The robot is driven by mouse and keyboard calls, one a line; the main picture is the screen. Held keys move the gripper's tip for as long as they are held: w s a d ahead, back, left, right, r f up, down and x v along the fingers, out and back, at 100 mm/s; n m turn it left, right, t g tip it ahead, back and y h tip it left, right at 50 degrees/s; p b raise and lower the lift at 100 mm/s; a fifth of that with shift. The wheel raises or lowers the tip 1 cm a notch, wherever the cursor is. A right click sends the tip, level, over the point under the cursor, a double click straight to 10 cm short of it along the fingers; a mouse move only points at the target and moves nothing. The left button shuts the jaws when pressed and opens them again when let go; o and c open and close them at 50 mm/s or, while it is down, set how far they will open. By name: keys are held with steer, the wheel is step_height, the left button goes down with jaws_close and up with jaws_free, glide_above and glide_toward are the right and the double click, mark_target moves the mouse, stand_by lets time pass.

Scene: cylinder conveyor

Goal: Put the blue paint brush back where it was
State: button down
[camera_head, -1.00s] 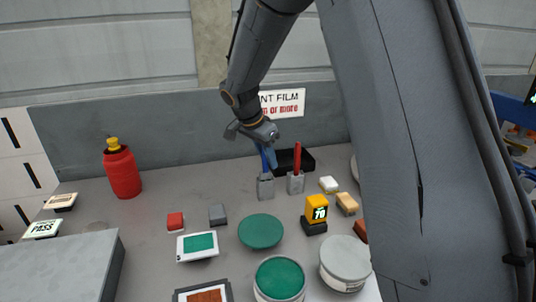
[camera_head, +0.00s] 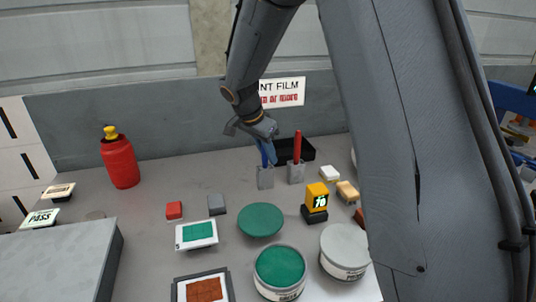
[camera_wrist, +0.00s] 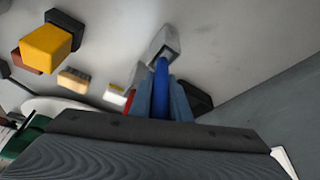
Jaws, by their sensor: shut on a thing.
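The blue paint brush (camera_head: 263,156) stands upright with its lower end in a grey holder (camera_head: 265,178) near the back of the table. My gripper (camera_head: 267,147) is above the holder, shut on the brush's blue handle. In the wrist view the blue brush (camera_wrist: 160,88) runs between the two bluish fingers (camera_wrist: 160,98) down to the grey holder (camera_wrist: 165,42). The inside of the holder is hidden, so how deep the brush sits cannot be told. A red-handled brush (camera_head: 297,147) stands in a second grey holder (camera_head: 296,173) just to the right.
A black tray (camera_head: 307,151) lies behind the holders, near the wall. A yellow gauge (camera_head: 317,196), a tan-and-white brush (camera_head: 347,190) and a white block (camera_head: 329,173) are to the right. Paint cans (camera_head: 280,268) and a green lid (camera_head: 260,220) are in front. A red bottle (camera_head: 121,162) is left.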

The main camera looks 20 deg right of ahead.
steer(key=shift+f, duration=0.35)
steer(key=c, duration=1.6)
jaws_free()
